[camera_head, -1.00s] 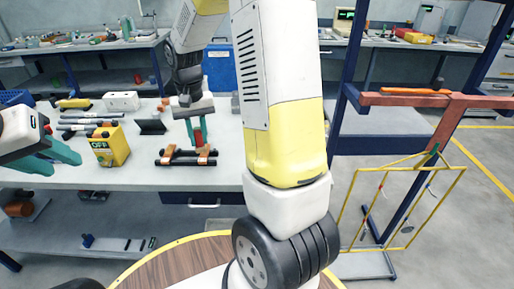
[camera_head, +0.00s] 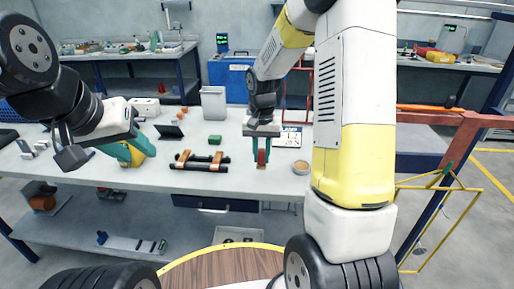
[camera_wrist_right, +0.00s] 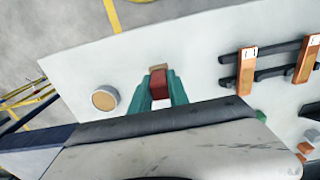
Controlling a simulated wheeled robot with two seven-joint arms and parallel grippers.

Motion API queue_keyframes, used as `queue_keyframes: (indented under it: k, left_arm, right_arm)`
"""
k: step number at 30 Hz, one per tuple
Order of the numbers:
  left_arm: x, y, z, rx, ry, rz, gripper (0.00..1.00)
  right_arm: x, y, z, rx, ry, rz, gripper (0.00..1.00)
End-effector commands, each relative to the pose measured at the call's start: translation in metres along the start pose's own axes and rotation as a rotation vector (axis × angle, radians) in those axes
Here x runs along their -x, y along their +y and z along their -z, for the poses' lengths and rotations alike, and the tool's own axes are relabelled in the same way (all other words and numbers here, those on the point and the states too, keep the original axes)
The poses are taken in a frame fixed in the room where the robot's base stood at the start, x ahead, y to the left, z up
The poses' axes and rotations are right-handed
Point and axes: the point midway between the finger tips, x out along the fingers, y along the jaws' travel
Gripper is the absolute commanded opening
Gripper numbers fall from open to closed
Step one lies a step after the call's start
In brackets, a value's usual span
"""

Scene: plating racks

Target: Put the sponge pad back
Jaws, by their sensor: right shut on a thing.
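My right gripper (camera_head: 262,158) is shut on a red block with a tan end, which I take to be the sponge pad (camera_head: 262,156). In the right wrist view the red pad (camera_wrist_right: 159,84) sits between the green fingertips (camera_wrist_right: 159,92), its tan end outward. It is over the bench's front part, right of the rack; I cannot tell if it touches the bench. The rack of two dark bars with tan brackets (camera_head: 203,166) lies on the bench and also shows in the wrist view (camera_wrist_right: 247,72). My left gripper (camera_head: 128,150) looks open, before a yellow box (camera_head: 145,148).
A round tan-topped pot (camera_head: 301,167) stands close right of the held pad. A yellow wire frame (camera_head: 470,188) hangs at the right.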

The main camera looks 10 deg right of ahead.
Motion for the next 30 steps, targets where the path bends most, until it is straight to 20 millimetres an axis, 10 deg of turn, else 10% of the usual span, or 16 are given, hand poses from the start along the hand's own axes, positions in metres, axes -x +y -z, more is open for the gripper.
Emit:
queue_keyframes:
  k: [7,29,30]
  left_arm:
    - [0.0,0.0,0.0,0.0,0.0,0.0,0.36]
    - [0.0,0.0,0.0,0.0,0.0,0.0,0.36]
    - [0.0,0.0,0.0,0.0,0.0,0.0,0.36]
  right_arm:
    - [-0.004,0.007,0.04,0.0,0.0,0.0,0.0]
    - [-0.042,0.007,0.043,0.001,-0.001,0.0,0.0]
    - [-0.042,0.007,0.043,0.001,-0.001,0.0,0.25]
